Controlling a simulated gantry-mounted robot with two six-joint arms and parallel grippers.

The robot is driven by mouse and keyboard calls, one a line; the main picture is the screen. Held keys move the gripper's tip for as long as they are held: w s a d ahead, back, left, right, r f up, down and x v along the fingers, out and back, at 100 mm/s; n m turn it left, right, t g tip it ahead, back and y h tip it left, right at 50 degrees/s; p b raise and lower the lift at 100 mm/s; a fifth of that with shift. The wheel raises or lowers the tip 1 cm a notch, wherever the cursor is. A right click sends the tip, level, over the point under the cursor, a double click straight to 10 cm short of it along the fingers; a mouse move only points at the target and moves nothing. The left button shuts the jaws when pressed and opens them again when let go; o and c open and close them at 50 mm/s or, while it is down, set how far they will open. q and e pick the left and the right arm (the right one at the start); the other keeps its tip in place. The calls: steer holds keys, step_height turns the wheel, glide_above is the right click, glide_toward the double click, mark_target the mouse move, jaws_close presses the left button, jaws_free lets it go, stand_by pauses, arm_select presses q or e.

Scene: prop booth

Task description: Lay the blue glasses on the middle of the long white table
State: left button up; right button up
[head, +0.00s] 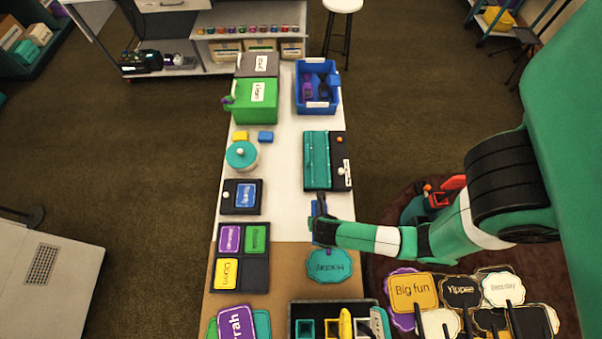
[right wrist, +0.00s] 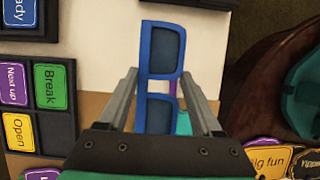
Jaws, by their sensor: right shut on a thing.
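The blue glasses (right wrist: 161,48) are held in my right gripper (right wrist: 163,88), with one dark lens beyond the fingers and the other between them. In the head view the glasses (head: 319,204) show as a small blue shape at the tip of my right gripper (head: 321,222), over the right edge of the long white table (head: 284,195). I cannot tell how high they are above it. The middle of the white top is bare. My left gripper is not in the head view.
A teal case (head: 317,160) lies at the table's right edge, with a blue bin (head: 334,104) beyond. A teal pot (head: 236,165) and a black sign tray (head: 230,207) line the left. A teal sign (head: 328,277) lies on the brown near part.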

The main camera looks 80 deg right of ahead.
steer(key=b, duration=0.3)
glide_toward(303, 209)
steer(key=shift+d+f, duration=0.85)
steer(key=shift+f, duration=0.05)
steer(key=shift+w+d+f, duration=0.15)
steer(key=shift+w+f, duration=0.05)
steer(key=f+b, duration=0.2)
steer(key=f, duration=0.1)
steer(key=shift+w+d+f, duration=0.1)
steer(key=shift+w+d, duration=0.1)
steer(key=shift+f, duration=0.2)
steer(key=shift+f, duration=0.15)
steer(key=o, duration=1.3)
steer(key=shift+o, duration=0.2)
